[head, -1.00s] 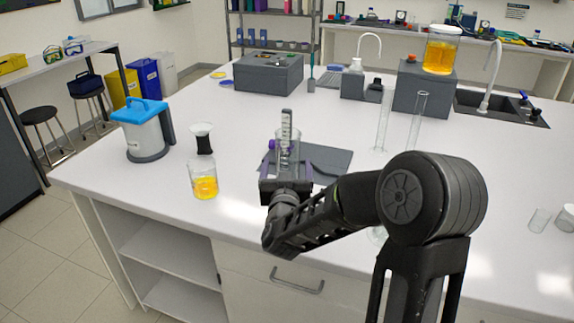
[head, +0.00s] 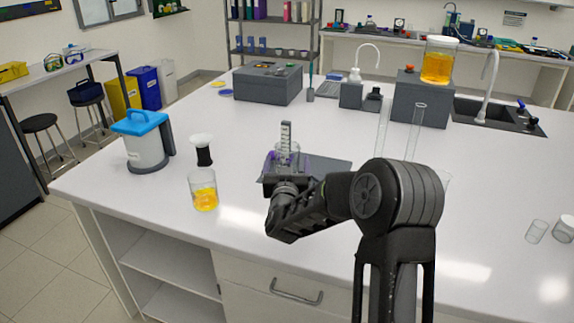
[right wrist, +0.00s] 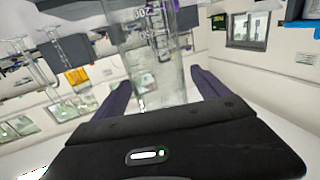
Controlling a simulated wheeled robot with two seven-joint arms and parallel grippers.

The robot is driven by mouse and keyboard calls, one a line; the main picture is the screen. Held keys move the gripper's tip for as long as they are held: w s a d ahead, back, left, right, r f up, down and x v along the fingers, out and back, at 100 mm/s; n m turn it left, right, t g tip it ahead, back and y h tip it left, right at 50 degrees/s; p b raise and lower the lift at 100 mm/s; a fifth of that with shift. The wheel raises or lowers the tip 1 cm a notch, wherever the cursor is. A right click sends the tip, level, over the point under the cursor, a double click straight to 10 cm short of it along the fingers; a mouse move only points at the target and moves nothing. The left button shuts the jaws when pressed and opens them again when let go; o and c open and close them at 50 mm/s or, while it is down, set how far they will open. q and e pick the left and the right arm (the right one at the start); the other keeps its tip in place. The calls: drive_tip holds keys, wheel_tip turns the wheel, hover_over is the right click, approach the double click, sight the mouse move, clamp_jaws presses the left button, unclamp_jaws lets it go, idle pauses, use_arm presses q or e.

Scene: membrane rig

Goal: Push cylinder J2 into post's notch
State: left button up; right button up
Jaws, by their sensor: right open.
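My right gripper (head: 284,163) is low on the near side of the cylinder. In the right wrist view the graduated glass (right wrist: 158,50) rises between my two purple fingers (right wrist: 162,88). The fingers are apart, one on each side, and I cannot tell if they touch it. My left gripper is not in view.
A beaker of yellow liquid (head: 204,192) and a black-and-white funnel-like piece (head: 203,150) stand to the left. Two tall clear tubes (head: 415,130) stand to the right, partly behind my arm. A grey block (head: 420,102) carries an amber jar (head: 439,62).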

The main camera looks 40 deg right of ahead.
drive_tip(key=shift+c, duration=0.4)
drive_tip(key=c, duration=1.7)
drive_tip(key=shift+c, duration=0.2)
drive_tip(key=shift+d, duration=0.1)
drive_tip(key=shift+w+d+b, duration=0.4)
drive_tip(key=shift+w+d, duration=0.15)
drive_tip(key=shift+d, duration=0.25)
drive_tip(key=shift+w+d+b, duration=0.4)
drive_tip(key=shift+w+d, duration=0.2)
drive_tip(key=shift+d, duration=0.2)
drive_tip(key=shift+w+d+b, duration=0.4)
drive_tip(key=shift+w+d, duration=0.15)
drive_tip(key=shift+d, duration=0.25)
drive_tip(key=shift+w+d+b, duration=0.3)
drive_tip(key=shift+w+d, duration=0.25)
drive_tip(key=shift+d, duration=0.25)
drive_tip(key=shift+w+d+b, duration=0.35)
drive_tip(key=shift+w+d, duration=0.25)
drive_tip(key=shift+d, duration=0.2)
drive_tip(key=shift+w+d+b, duration=0.3)
drive_tip(key=shift+w+d, duration=0.25)
drive_tip(key=shift+d, duration=0.35)
